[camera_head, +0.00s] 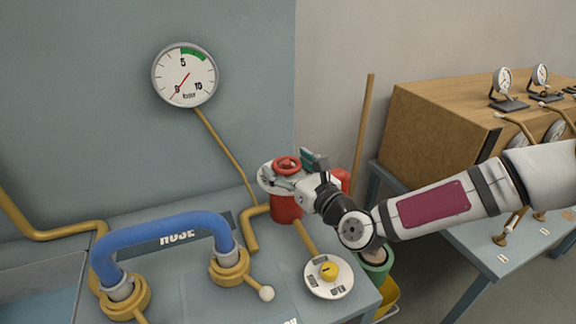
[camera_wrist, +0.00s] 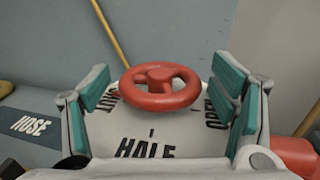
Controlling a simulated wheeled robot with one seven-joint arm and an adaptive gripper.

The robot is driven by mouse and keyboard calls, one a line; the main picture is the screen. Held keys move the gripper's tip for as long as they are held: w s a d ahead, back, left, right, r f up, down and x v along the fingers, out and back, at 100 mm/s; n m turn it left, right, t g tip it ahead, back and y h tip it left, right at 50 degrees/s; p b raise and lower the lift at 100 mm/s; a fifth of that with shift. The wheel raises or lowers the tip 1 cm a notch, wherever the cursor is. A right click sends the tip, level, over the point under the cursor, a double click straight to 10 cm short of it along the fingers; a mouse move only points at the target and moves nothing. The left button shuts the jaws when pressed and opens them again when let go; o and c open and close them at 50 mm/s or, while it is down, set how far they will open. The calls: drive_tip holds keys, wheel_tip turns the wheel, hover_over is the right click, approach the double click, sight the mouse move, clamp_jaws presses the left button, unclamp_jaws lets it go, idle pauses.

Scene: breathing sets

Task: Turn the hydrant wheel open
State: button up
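The hydrant wheel (camera_head: 287,164) is a small red handwheel on top of a red hydrant body (camera_head: 286,207). In the wrist view the red wheel (camera_wrist: 160,86) sits above a white dial plate (camera_wrist: 150,130) with the word HALF and other words partly hidden. My gripper (camera_head: 300,170) is at the wheel, coming from the right. In the wrist view its teal-padded fingers (camera_wrist: 160,88) are spread wide, one on each side of the wheel. Gaps show between the pads and the rim. The gauge (camera_head: 185,75) on the wall has its red needle near 0.
A blue hose (camera_head: 160,230) arches between brass couplings at the left front. A white dial with a yellow knob (camera_head: 329,271) lies in front of the hydrant. Brass pipes run along the bench. A green container (camera_head: 376,268) and a side table with gauges (camera_head: 509,83) stand right.

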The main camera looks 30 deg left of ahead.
drive_tip(key=c, duration=1.1)
drive_tip(key=shift+o, duration=0.2)
